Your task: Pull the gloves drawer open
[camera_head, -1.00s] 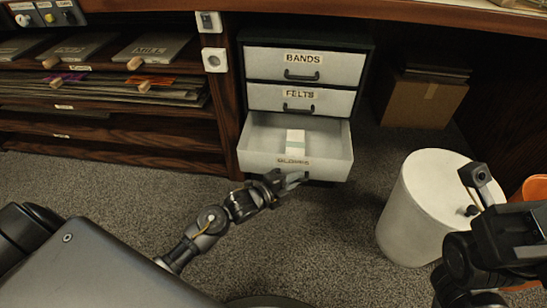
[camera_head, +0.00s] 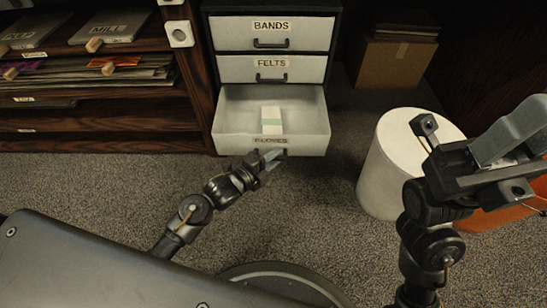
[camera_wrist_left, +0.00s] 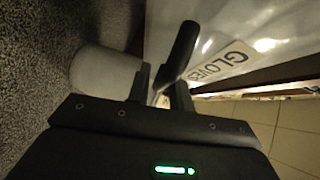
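The gloves drawer (camera_head: 230,143) is the lowest of three white drawers in a dark cabinet. It stands well out, and a pale box (camera_head: 271,120) shows inside it. My left gripper (camera_head: 273,157) is at the handle on the drawer's front, just under the GLOVES label. In the left wrist view, the dark handle (camera_wrist_left: 182,45) runs between the two fingers (camera_wrist_left: 163,88), which appear closed on it. The GLOVES label (camera_wrist_left: 222,62) is beside the handle there. My right gripper (camera_head: 480,160) is raised at the right, away from the drawers; its finger opening is unclear.
The bands drawer (camera_head: 300,33) and felts drawer (camera_head: 305,70) above are shut. A white cylindrical bin (camera_head: 375,180) stands right of the open drawer, with an orange container (camera_head: 490,218) beyond it. A shelf (camera_head: 100,142) is at the left. Carpet in front is clear.

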